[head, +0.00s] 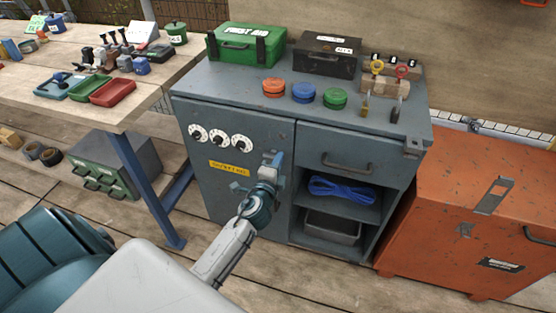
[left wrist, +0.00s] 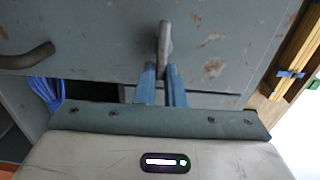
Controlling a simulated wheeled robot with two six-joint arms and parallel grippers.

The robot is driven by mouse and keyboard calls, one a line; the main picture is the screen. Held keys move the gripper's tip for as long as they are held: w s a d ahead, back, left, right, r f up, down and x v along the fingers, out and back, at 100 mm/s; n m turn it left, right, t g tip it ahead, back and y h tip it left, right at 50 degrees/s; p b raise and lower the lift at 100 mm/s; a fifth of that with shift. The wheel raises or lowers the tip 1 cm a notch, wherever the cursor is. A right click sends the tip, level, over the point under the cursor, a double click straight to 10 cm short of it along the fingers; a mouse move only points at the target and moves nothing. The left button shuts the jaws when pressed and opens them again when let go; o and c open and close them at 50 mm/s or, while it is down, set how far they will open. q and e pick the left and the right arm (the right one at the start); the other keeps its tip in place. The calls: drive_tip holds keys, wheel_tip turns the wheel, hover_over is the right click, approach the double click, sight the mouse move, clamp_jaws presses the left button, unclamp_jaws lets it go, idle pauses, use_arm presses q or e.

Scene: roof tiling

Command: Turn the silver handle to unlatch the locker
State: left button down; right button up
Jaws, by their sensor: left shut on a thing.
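The grey locker (head: 205,165) stands ahead of me, its left door closed, with three white dials (head: 219,137) and a yellow label (head: 229,170) on it. The silver handle (left wrist: 165,38) is on the door near its inner edge; in the left wrist view it stands out lengthwise, its near end between the fingertips. In the head view my gripper mostly hides it. My left gripper (left wrist: 161,78) is shut on the handle; it also shows in the head view (head: 272,172). My right gripper is in neither view.
Right of the door are a drawer (head: 354,150) and open shelves with a blue cable (head: 342,189) and a grey bin (head: 332,229). An orange chest (head: 450,215) stands close on the right. A wooden workbench (head: 130,112) is at the left.

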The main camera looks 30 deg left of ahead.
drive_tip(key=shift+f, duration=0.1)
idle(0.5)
use_arm(q)
drive_tip(key=c, duration=1.5)
unclamp_jaws()
drive_tip(key=shift+s, duration=0.1)
